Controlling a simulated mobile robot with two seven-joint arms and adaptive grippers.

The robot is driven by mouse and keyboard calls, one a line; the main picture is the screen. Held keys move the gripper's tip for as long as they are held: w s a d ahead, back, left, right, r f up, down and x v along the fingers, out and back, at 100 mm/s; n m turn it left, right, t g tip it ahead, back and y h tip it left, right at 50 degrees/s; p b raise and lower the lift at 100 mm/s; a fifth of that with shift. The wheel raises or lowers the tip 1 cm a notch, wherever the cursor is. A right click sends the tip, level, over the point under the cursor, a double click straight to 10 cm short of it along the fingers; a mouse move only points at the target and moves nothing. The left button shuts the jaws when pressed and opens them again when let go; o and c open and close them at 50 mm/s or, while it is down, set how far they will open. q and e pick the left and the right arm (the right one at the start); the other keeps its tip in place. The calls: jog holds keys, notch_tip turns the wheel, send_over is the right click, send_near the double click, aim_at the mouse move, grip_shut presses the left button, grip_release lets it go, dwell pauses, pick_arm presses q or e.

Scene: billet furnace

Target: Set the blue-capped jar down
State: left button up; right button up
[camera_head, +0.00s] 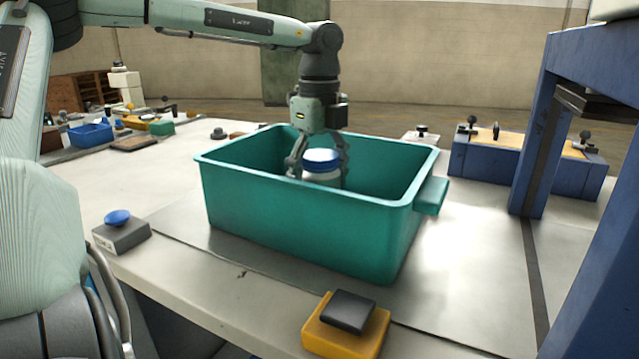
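The blue-capped jar (321,174) has a white body and a round blue cap. It stands upright inside the teal bin (300,235), near its middle. The bin's front wall hides the jar's base, so I cannot tell whether it touches the bin floor. My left gripper (320,168) reaches down into the bin from above. Its two fingers are on either side of the jar and appear closed on it. The lower fingertips are partly hidden. My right gripper is not in view.
A grey box with a blue button (118,219) and a yellow block with a black top (347,322) sit near the table's front edge. A blue frame post (542,135) rises at the right. A blue fixture (480,165) stands behind.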

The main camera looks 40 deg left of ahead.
pick_arm(q)
notch_tip(320, 180, up, 12)
jog(key=shift+r, duration=0.1)
dwell(0.5)
jog(key=shift+d, duration=0.1)
dwell(0.4)
